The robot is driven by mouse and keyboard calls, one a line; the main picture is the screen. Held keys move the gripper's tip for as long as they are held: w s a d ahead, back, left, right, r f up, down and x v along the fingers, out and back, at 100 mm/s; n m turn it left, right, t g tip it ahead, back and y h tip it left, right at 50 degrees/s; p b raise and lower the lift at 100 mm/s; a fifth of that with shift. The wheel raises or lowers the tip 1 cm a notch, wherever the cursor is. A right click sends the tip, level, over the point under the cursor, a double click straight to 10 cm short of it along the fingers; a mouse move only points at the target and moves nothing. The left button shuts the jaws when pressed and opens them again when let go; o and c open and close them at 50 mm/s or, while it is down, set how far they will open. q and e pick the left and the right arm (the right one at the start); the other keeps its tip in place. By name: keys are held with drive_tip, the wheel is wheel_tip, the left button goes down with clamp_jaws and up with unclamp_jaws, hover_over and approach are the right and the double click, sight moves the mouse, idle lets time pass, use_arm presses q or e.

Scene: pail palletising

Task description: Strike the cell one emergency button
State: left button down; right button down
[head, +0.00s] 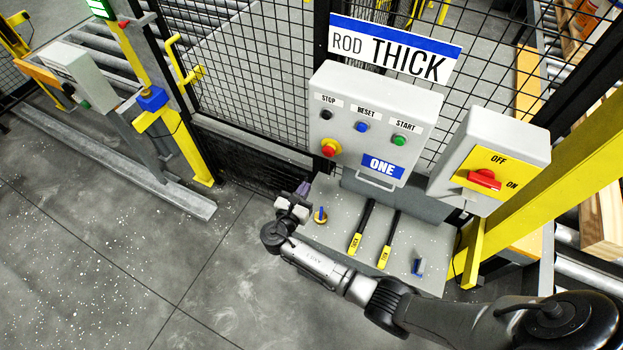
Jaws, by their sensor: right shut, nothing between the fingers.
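The cell one panel (372,120) is a light grey box on the mesh fence, with a blue plate (382,166) reading ONE. Its emergency button (329,149) is a red mushroom head on a yellow base at the panel's lower left. Black stop (326,115), blue reset (361,127) and green start (398,140) buttons sit in a row above. My right gripper (303,189) is shut and empty, below and left of the emergency button in the picture and apart from it. My arm comes in from the lower right. My left gripper is out of view.
A grey console (430,240) below the panel carries two yellow-handled levers (356,243) and small blue-topped switches (320,215). A switch box (490,160) with a red rotary handle (484,180) stands right. A yellow post (560,195) slopes behind it. Open floor lies left.

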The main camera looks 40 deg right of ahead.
drive_tip(key=shift+v, duration=0.8)
